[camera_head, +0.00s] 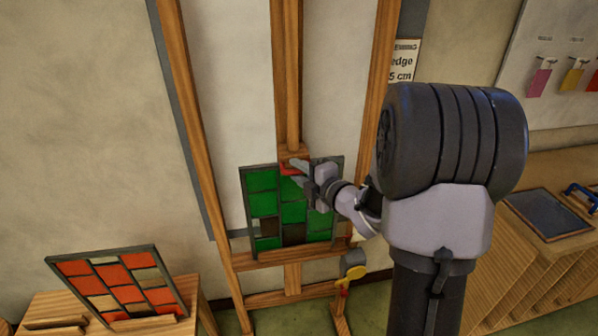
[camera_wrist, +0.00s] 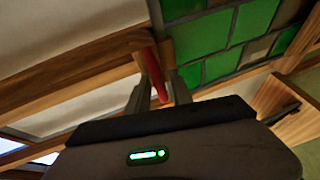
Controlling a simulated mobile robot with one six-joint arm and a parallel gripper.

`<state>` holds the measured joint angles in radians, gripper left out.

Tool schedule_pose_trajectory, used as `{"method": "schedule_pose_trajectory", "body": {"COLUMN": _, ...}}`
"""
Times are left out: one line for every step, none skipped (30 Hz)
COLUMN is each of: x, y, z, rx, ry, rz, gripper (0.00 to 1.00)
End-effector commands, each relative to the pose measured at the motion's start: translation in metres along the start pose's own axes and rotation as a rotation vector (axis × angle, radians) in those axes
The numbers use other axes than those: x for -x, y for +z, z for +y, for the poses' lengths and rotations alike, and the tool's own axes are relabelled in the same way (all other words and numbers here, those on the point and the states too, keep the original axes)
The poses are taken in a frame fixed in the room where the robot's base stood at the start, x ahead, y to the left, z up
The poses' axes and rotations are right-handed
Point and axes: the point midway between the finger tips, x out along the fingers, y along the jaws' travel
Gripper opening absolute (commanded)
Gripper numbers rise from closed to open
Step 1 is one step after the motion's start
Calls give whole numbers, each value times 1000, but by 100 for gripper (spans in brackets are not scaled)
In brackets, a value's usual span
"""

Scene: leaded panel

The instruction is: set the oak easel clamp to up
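The oak easel (camera_head: 287,75) stands against the wall, with its clamp (camera_head: 293,155) on the central mast at the top edge of a green leaded panel (camera_head: 264,205). A red lever (camera_head: 288,172) sits at the clamp, roughly level in the head view. The lever also shows in the wrist view (camera_wrist: 153,72), between my fingers. My gripper (camera_head: 298,172) is at the lever, its two fingers apart on either side of it. I cannot tell whether either finger touches the lever. My gripper hides part of the lever and the panel's upper right.
A red and cream leaded panel (camera_head: 118,288) leans on a low wooden stand at left. A wooden bench (camera_head: 545,268) with a dark tray (camera_head: 547,214) and a blue-handled tool is at right. A grey and yellow object (camera_head: 352,267) hangs below the easel ledge.

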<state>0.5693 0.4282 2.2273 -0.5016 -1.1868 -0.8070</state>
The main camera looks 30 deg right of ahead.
Motion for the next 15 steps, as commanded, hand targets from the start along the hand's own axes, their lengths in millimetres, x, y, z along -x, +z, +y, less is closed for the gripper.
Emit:
{"method": "schedule_pose_trajectory", "body": {"x": 0, "y": 0, "z": 0, "rx": 0, "ry": 0, "rz": 0, "gripper": 15}}
{"method": "schedule_pose_trajectory", "body": {"x": 0, "y": 0, "z": 0, "rx": 0, "ry": 0, "rz": 0, "gripper": 9}}
{"method": "schedule_pose_trajectory", "body": {"x": 0, "y": 0, "z": 0, "rx": 0, "ry": 0, "rz": 0, "gripper": 1}}
{"method": "schedule_pose_trajectory", "body": {"x": 0, "y": 0, "z": 0, "rx": 0, "ry": 0, "rz": 0, "gripper": 0}}
{"method": "schedule_pose_trajectory", "body": {"x": 0, "y": 0, "z": 0, "rx": 0, "ry": 0, "rz": 0, "gripper": 0}}
{"method": "schedule_pose_trajectory", "body": {"x": 0, "y": 0, "z": 0, "rx": 0, "ry": 0, "rz": 0, "gripper": 0}}
{"method": "schedule_pose_trajectory", "body": {"x": 0, "y": 0, "z": 0, "rx": 0, "ry": 0, "rz": 0, "gripper": 0}}
{"method": "schedule_pose_trajectory", "body": {"x": 0, "y": 0, "z": 0, "rx": 0, "ry": 0, "rz": 0, "gripper": 0}}
{"method": "schedule_pose_trajectory", "body": {"x": 0, "y": 0, "z": 0, "rx": 0, "ry": 0, "rz": 0, "gripper": 0}}
{"method": "schedule_pose_trajectory", "body": {"x": 0, "y": 0, "z": 0, "rx": 0, "ry": 0, "rz": 0, "gripper": 0}}
{"method": "schedule_pose_trajectory", "body": {"x": 0, "y": 0, "z": 0, "rx": 0, "ry": 0, "rz": 0, "gripper": 0}}
{"method": "schedule_pose_trajectory", "body": {"x": 0, "y": 0, "z": 0, "rx": 0, "ry": 0, "rz": 0, "gripper": 0}}
{"method": "schedule_pose_trajectory", "body": {"x": 0, "y": 0, "z": 0, "rx": 0, "ry": 0, "rz": 0, "gripper": 0}}
{"method": "schedule_pose_trajectory", "body": {"x": 0, "y": 0, "z": 0, "rx": 0, "ry": 0, "rz": 0, "gripper": 0}}
{"method": "schedule_pose_trajectory", "body": {"x": 0, "y": 0, "z": 0, "rx": 0, "ry": 1, "rz": 0, "gripper": 0}}
